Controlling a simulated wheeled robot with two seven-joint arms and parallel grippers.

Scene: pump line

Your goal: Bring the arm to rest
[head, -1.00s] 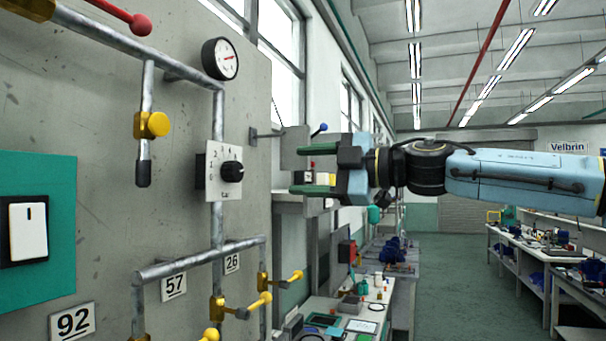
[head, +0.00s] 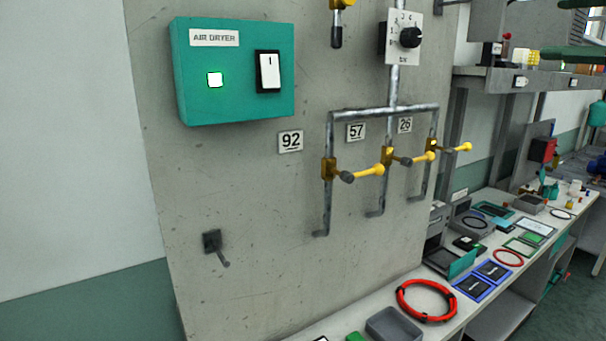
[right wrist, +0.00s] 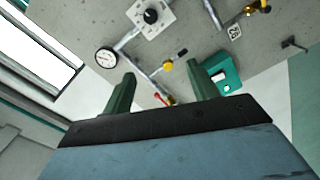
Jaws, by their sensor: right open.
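My right gripper (head: 578,29) shows only in part at the upper right edge of the head view, as green fingers. In the right wrist view the gripper (right wrist: 160,88) is open, with two green fingers apart and nothing between them. It hangs free, in front of the grey panel (head: 260,215) in that view. My left gripper is not in view.
The panel carries a teal air dryer box (head: 235,95) with a lit lamp, a selector knob (head: 410,38) and yellow-handled valves (head: 368,171). A gauge (right wrist: 106,57) shows in the wrist view. A cluttered bench (head: 390,290) stands below right.

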